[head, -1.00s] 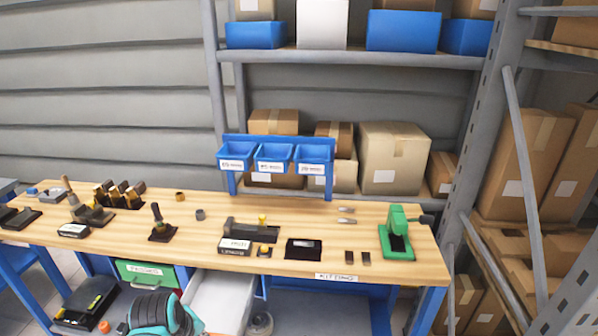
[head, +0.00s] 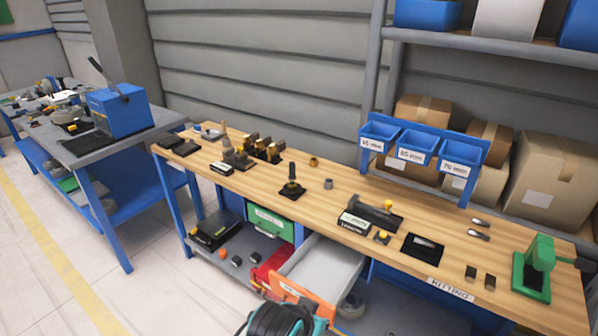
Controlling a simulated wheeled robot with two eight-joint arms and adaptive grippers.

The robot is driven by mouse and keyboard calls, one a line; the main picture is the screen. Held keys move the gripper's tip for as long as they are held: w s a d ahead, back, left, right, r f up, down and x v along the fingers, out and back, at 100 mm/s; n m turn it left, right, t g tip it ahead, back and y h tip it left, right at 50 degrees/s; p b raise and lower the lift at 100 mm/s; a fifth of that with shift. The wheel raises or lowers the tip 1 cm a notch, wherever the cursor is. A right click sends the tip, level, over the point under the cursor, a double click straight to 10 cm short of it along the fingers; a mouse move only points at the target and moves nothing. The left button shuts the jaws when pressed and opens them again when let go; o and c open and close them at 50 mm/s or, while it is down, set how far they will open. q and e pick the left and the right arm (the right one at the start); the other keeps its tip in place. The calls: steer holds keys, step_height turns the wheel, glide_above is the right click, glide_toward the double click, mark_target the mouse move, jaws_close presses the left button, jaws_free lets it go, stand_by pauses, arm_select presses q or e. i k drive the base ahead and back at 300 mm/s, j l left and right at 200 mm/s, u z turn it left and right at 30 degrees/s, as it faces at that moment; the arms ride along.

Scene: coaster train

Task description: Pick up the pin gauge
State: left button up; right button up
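I cannot tell for certain which item is the pin gauge. A dark upright piece on a black square base (head: 291,187) stands near the middle of the wooden bench (head: 335,199). A dark tool with a yellow knob (head: 374,213) lies to its right, behind a white-labelled block (head: 354,223). Two small slim silver pieces (head: 479,235) lie near the bench's back edge, below the blue bins. A black pad with a light bar (head: 423,246) lies toward the front.
A green press (head: 538,266) stands at the bench's right end. Blue labelled bins (head: 417,147) hang behind. An open drawer (head: 322,270) sticks out in front, near a teal and black object (head: 282,320). A blue machine (head: 118,109) stands on another bench. Floor is free at left.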

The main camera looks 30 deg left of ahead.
mark_target(292, 177)
steer(key=i+j+u, duration=0.45)
steer(key=i+u, duration=0.25)
steer(key=i+j+u, duration=0.1)
steer(key=i+u, duration=0.25)
